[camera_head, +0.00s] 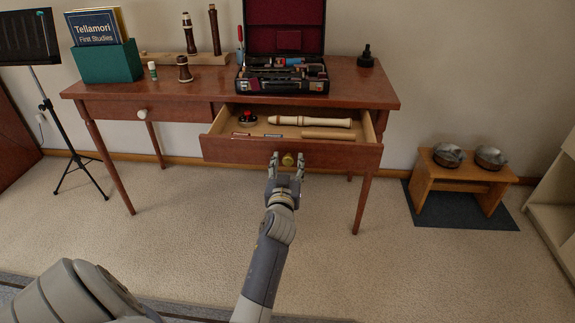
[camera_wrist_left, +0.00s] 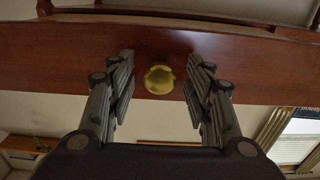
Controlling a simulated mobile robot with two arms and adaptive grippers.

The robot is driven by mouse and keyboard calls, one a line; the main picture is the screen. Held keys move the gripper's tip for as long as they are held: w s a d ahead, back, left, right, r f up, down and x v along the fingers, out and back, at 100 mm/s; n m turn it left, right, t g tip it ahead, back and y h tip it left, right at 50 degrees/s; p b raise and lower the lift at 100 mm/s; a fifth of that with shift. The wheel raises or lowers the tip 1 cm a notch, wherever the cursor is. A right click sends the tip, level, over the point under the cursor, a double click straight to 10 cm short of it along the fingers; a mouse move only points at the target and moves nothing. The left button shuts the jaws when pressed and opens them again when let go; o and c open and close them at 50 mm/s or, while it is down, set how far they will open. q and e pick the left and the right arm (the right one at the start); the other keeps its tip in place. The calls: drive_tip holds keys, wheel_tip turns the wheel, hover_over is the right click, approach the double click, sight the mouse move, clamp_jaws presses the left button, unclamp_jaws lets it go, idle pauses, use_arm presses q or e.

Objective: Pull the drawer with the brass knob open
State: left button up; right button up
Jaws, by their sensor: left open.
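The drawer with the brass knob (camera_head: 222,150) stands pulled out from the right side of the reddish wooden table (camera_head: 350,88). Its inside shows a cream recorder, another wooden piece, a small round red and black item and thin sticks. The brass knob (camera_head: 288,160) is on the middle of its front; it also shows in the left wrist view (camera_wrist_left: 159,80). My left gripper (camera_head: 287,163) is open, with one finger on each side of the knob. A gap shows between the knob and both fingers in the left wrist view. My right gripper is not in view.
A second drawer with a white knob (camera_head: 142,113) is shut at the left. On the table are an open instrument case (camera_head: 284,75), a green book box (camera_head: 107,62) and wooden instrument parts. A stool with two bowls (camera_head: 462,173) stands right. Carpet in front is clear.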

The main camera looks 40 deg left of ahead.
use_arm(q)
drive_tip(key=shift+r, duration=0.1)
wheel_tip(320, 180, up, 10)
idle(0.4)
idle(0.4)
